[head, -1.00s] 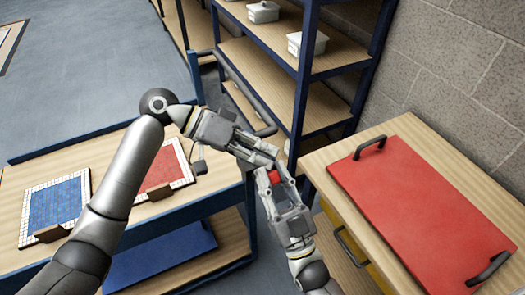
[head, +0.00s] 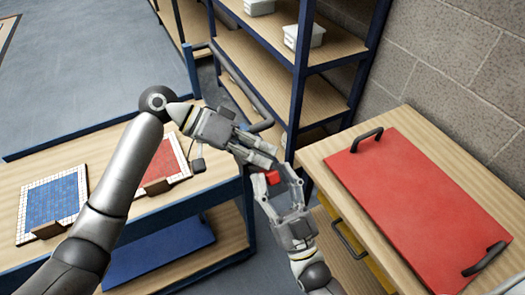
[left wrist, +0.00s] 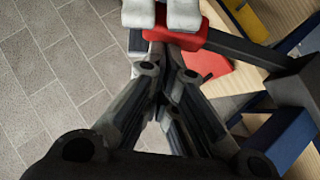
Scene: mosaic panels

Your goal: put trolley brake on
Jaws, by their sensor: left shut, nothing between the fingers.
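The trolley (head: 100,137) stands at the left, with a blue frame and wooden decks. A red-ended lever on a dark bar shows in the left wrist view (left wrist: 200,38); the bar runs right to a dark block on blue framing. In the head view its red end (head: 272,178) sits between the two grippers. My left gripper (head: 270,158) is shut and empty, its tips close to the red end; contact is unclear. My right gripper (head: 278,188) comes up from below with its fingers spread around the red end.
The trolley carries a blue mosaic panel (head: 52,205) and a red one (head: 163,163), with a blue board (head: 155,252) below. A wooden cabinet (head: 335,160) with a red board (head: 425,195) stands at right. Shelving (head: 270,70) with white boxes stands behind. Grey floor is open at back left.

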